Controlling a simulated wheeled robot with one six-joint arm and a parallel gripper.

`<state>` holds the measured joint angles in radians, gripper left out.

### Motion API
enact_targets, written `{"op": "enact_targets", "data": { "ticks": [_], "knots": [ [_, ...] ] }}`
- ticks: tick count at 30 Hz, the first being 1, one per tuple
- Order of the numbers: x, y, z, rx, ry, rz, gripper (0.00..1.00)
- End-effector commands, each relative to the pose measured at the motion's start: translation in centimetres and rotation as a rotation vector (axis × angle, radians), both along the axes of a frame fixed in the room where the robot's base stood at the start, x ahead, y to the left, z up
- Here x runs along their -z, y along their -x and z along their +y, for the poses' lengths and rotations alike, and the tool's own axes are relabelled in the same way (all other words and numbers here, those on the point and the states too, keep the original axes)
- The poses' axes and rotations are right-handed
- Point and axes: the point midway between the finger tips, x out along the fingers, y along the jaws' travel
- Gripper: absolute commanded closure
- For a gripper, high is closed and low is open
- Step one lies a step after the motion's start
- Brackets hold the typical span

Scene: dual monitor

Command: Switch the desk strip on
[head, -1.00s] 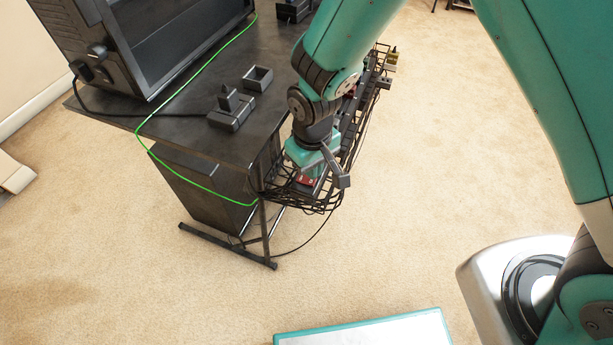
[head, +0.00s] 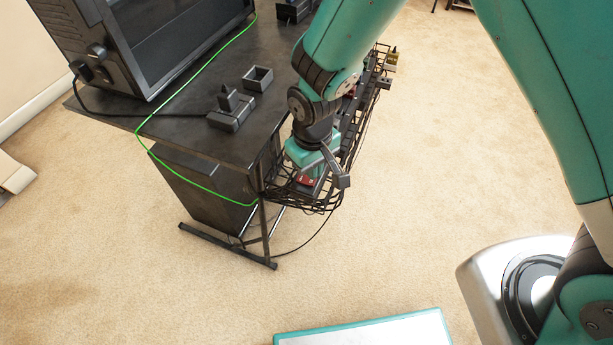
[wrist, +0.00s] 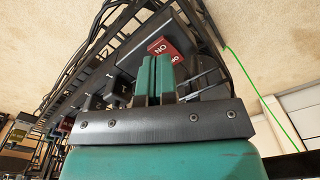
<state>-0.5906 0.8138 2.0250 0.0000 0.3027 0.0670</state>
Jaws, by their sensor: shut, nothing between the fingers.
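A dark strip (wrist: 130,57) lies in the wire tray at the desk's side. At its near end is a red rocker switch (wrist: 170,45) with white lettering that reads "NO" in the wrist view. The red part also shows in the head view (head: 307,181), just below my gripper (head: 304,171). In the wrist view my gripper (wrist: 158,60) has its two green fingers together, with nothing between them. The fingertips lie just below the red switch in the picture. I cannot tell whether they touch it. My wrist hides part of the strip in the head view.
The wire tray (head: 325,200) holds several cables and plugs around the strip. The dark desk top (head: 190,140) carries a monitor-like box (head: 180,50), a socket block with a plug (head: 231,108) and a small open box (head: 257,78). A green cable (head: 180,175) hangs over the edge.

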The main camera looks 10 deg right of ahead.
Motion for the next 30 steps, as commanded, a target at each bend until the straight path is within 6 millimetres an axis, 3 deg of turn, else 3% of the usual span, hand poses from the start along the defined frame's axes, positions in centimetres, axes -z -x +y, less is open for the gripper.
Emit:
{"op": "enact_targets", "data": {
  "ticks": [30],
  "knots": [
    [0.85,-0.01,0.0,0.0,0.0,0.0,1.0]
  ]
}}
